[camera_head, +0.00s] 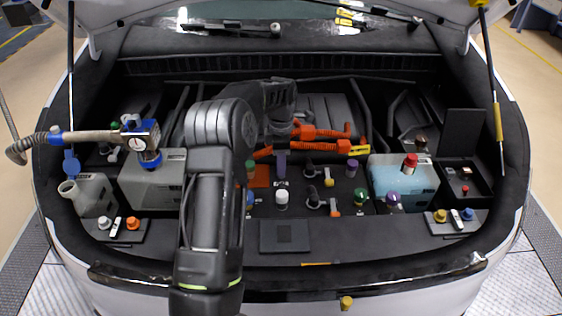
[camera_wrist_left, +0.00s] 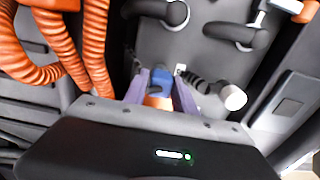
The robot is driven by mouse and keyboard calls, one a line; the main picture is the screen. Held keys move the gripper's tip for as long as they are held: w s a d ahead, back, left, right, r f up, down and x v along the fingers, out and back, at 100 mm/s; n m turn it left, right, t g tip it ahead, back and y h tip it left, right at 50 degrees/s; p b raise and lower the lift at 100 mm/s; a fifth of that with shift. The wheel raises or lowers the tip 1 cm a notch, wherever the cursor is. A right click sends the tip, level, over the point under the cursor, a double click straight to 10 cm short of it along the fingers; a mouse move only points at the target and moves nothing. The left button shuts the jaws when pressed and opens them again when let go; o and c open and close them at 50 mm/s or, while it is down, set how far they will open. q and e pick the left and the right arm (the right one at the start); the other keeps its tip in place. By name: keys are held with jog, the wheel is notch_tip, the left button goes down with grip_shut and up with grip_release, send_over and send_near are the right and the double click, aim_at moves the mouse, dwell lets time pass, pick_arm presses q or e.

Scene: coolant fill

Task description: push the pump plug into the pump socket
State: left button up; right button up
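My left gripper (camera_head: 281,163) points down at the middle of the bay, its purple fingers just behind a white-capped part. In the left wrist view the two purple fingers (camera_wrist_left: 160,92) stand on either side of a blue and orange piece (camera_wrist_left: 160,78), seemingly closed on its sides. I take this piece to be the pump plug. Its lower end is hidden, so I cannot tell whether it touches the panel below. The pump socket is not clearly identifiable. A small white label (camera_wrist_left: 180,69) shows right beside the fingertip. My right gripper is not in view.
Orange hoses (camera_wrist_left: 97,45) run close by the gripper. Black elbow connectors (camera_wrist_left: 235,36) and the white cap (camera_wrist_left: 235,97) stand near the fingers. The bay's front ledge is mostly clear.

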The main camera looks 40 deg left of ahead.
pick_arm(q)
jog(key=o, duration=0.4)
notch_tip(320, 180, up, 8)
jog(key=shift+f+b, duration=0.1)
jog(key=shift+b, duration=0.55)
dwell(0.8)
